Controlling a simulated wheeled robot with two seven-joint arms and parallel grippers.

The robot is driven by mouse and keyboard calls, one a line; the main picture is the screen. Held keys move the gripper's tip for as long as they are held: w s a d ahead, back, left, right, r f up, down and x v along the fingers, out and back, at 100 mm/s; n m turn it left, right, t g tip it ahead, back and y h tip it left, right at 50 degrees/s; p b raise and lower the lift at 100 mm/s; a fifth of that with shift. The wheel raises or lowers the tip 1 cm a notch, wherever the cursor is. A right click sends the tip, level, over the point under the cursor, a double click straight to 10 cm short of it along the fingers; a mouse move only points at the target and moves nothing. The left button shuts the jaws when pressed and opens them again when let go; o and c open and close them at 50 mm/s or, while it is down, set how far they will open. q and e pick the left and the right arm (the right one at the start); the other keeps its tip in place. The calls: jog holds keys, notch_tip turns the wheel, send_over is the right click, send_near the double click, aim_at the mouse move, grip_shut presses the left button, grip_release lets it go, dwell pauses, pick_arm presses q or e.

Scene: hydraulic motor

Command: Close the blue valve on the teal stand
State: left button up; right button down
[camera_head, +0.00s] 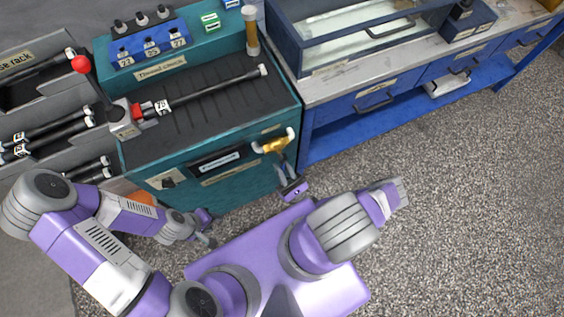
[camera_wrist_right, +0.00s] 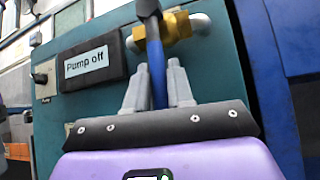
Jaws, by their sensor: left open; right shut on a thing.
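The teal stand (camera_head: 240,177) fills the middle of the head view. The valve's brass body (camera_head: 274,146) sits on a pale pipe at the right end of its front face. In the right wrist view, the brass body (camera_wrist_right: 172,28) is at the top, with the blue lever (camera_wrist_right: 156,78) hanging down from it. My right gripper (camera_head: 283,160) is shut on this lever; its grey fingers flank it in the right wrist view (camera_wrist_right: 158,80). The lever points roughly downward, and its lower end is hidden by the gripper. My left gripper (camera_head: 209,239) is open and empty, low in front of the stand.
A "Pump off" display (camera_wrist_right: 94,62) is on the stand's front, left of the valve. A red-knobbed lever (camera_head: 82,64) rises at the stand's left. A hose (camera_head: 210,87) lies on top. A blue workbench (camera_head: 350,108) adjoins at right; the floor before it is clear.

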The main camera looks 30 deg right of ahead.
jog(key=shift+a, duration=0.1)
jog(key=c, duration=1.1)
grip_release()
jog(key=v, duration=0.7)
jog(key=shift+s+f, duration=0.15)
jog(key=shift+f, duration=0.05)
